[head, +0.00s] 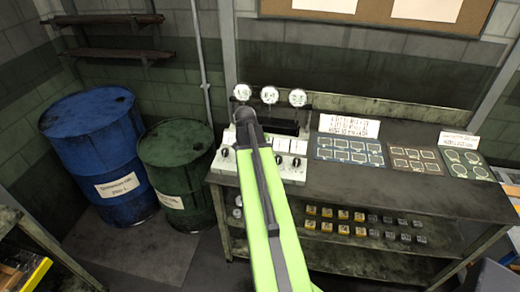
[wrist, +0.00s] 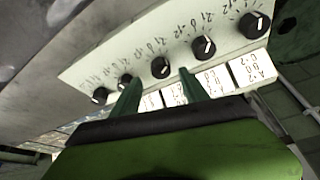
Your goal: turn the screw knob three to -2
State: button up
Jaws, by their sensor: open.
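A light panel (wrist: 140,45) carries a row of several black screw knobs with number scales and white labels in the wrist view. The middle knob (wrist: 160,67), third from either end, has a short white mark; its exact reading is too small to tell. My gripper (wrist: 160,88) is open, with its two dark green fingers apart. In the picture, the middle knob lies just beyond and between the fingertips; I see no contact. In the head view the panel (head: 226,167) sits on the bench, and my green arm hides its middle knobs.
Round gauges (head: 269,95) stand behind the panel. Flat boards (head: 348,150) and signs (head: 349,127) lie to its right on the bench (head: 400,190). A blue drum (head: 95,150) and a green drum (head: 178,165) stand left. Small blocks (head: 343,214) fill the shelf below.

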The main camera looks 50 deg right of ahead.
jog(key=p+v, duration=1.1)
jog(key=v, duration=0.2)
jog(key=shift+r, duration=0.25)
jog(key=shift+s, duration=0.1)
jog(key=w+a+f+n+b, duration=0.2)
jog(key=w+a, duration=0.1)
jog(key=a, duration=0.4)
jog(key=w+a+f+n+t+y+b, duration=0.1)
jog(key=w+a+f+b, duration=0.25)
jog(key=a, duration=0.45)
jog(key=w+a+f+n+b, duration=0.1)
jog(key=w+a+f+n, duration=0.15)
jog(key=a, duration=0.45)
jog(key=s+a+f+n+g+y+b, duration=0.1)
jog(key=a+n, duration=0.3)
jog(key=a, duration=0.5)
jog(key=s+a+f+n+g+y+b, duration=0.1)
jog(key=s+a+f+n+y, duration=0.1)
jog(key=a+n, duration=0.3)
jog(key=s+a, duration=0.1)
jog(key=a, duration=0.3)
jog(key=shift+s+a+b, duration=0.15)
jog(key=shift+s+b, duration=0.1)
jog(key=shift+b, duration=0.1)
